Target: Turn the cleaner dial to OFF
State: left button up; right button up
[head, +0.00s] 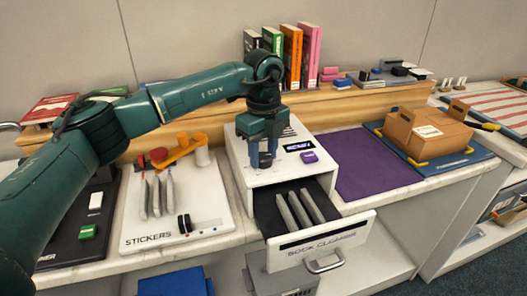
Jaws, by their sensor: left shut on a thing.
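The book cleaner (240,185) is a white box on the counter with a small dark display (298,147) and a purple button (309,157) on its top. My left gripper (264,161) points down at the cleaner's top, left of the display, and is shut on the cleaner dial. The gripper hides the dial, so its setting cannot be seen. The display text is too small to read. The cleaner's front drawer (345,231) is pulled out and holds several grey upright slats. My right gripper is not in view.
A white STICKERS board (205,222) with grey tools lies left of the cleaner. A purple mat (375,165) and a brown carton (428,133) are to the right. Upright books (291,57) stand on the wooden ledge behind. The open drawer juts past the counter edge.

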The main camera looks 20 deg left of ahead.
aim_at(263, 156)
pick_arm(q)
jog(key=shift+w+r, duration=0.1)
jog(key=shift+r, duration=0.05)
jog(key=o, duration=1)
notch_tip(263, 156, up, 13)
dwell(0.4)
